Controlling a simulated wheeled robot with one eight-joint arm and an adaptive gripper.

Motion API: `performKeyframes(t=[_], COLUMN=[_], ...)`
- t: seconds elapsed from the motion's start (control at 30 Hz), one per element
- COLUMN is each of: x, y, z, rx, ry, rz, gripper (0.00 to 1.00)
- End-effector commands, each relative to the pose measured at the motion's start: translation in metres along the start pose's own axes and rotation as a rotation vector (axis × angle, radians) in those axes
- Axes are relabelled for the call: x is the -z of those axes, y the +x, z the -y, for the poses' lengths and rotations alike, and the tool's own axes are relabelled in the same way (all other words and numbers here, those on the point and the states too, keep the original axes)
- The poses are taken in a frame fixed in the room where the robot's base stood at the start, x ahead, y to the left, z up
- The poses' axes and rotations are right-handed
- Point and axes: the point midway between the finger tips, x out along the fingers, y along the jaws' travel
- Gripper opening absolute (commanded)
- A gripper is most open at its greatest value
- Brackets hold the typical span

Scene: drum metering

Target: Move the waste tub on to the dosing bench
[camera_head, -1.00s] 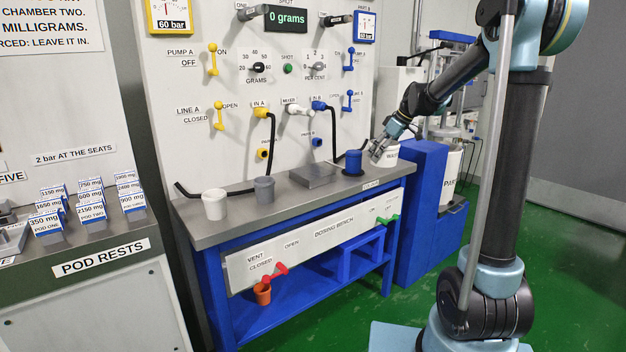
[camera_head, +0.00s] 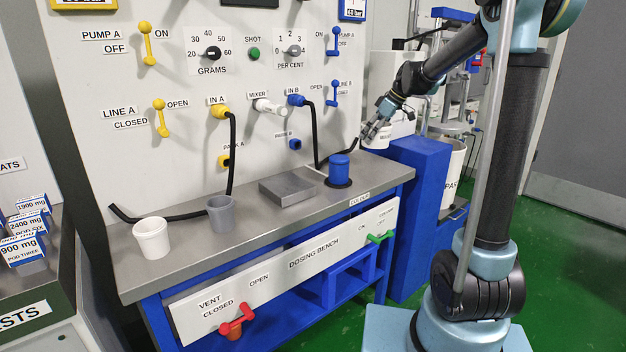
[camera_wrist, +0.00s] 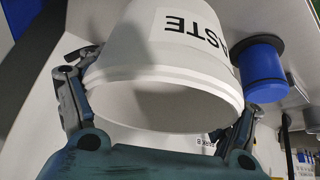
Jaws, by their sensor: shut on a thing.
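A blue pot (camera_head: 338,167) stands on a dark ring left of the tub; it also shows in the wrist view (camera_wrist: 262,72). A grey cup (camera_head: 221,214), a white cup (camera_head: 151,238) and a metal plate (camera_head: 288,190) sit further left. A blue stand (camera_head: 418,205) adjoins the bench's right end.

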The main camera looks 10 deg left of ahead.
Motion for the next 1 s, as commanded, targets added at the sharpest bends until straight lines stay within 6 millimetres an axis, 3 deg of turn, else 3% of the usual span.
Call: performKeyframes(t=[0.3,0.53,0.8,1.0], x=[-0.020,-0.027,-0.043,-0.043], y=[0.042,0.054,0.082,0.083], z=[0.002,0.002,0.002,0.003], rx=[0.002,0.002,0.002,0.002], ry=[-0.004,-0.004,-0.004,-0.004], rz=[0.000,0.000,0.000,0.000], gripper=[0.55,0.55,0.55,0.55])
